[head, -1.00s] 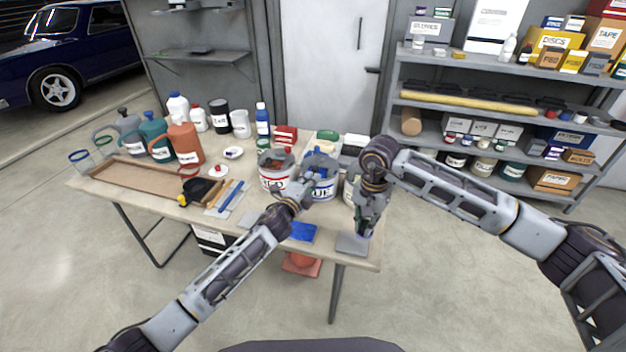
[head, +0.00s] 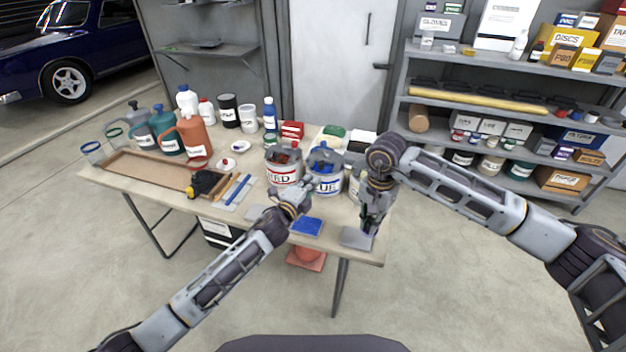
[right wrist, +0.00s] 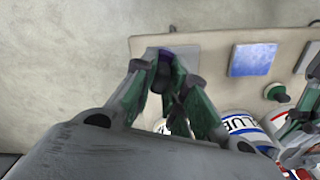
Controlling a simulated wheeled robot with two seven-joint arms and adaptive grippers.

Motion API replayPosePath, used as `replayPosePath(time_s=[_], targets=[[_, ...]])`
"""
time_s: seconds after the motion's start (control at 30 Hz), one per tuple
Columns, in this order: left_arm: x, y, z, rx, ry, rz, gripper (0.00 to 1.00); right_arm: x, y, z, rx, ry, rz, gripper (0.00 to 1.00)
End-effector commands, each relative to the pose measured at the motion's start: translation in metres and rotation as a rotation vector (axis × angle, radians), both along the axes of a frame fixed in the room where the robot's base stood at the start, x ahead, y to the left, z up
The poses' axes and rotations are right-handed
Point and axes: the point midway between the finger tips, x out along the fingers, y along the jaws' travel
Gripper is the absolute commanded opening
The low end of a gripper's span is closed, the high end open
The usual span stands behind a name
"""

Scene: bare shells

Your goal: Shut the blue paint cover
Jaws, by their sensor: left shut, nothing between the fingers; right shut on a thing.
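The can labelled BLUE (head: 327,186) stands upright at the table's front half, with blue at its grey-rimmed top (head: 325,158). I cannot tell how far its cover is open. The can's label also shows in the right wrist view (right wrist: 240,125). My left gripper (head: 305,188) is shut and empty, in front of the gap between the BLUE and red cans, hiding part of both. My right gripper (head: 367,229) is shut on a small dark purple thing (right wrist: 164,76), above the grey square pad at the table's front right corner. The fingers hide much of that thing.
The red can (head: 282,172) stands just left of the BLUE can. A blue pad (head: 308,227) and a grey pad (head: 352,238) lie near the front edge. A wooden tray (head: 135,178) and several bottles fill the left side.

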Motion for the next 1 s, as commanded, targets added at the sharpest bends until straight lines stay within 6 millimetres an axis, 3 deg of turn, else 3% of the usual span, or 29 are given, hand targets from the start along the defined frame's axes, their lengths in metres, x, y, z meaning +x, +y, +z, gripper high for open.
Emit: replayPosePath(time_s=[0.6, 1.0], targets=[[-0.053, 0.028, 0.002, 0.001, 0.0, 0.001, 0.0, 0.0, 0.0, 0.0, 0.0, 0.0, 0.0, 0.0], [-0.061, 0.032, 0.003, 0.001, 0.0, 0.001, 0.0, 0.0, 0.0, -0.001, 0.0, 0.0, 0.0, 0.0]])
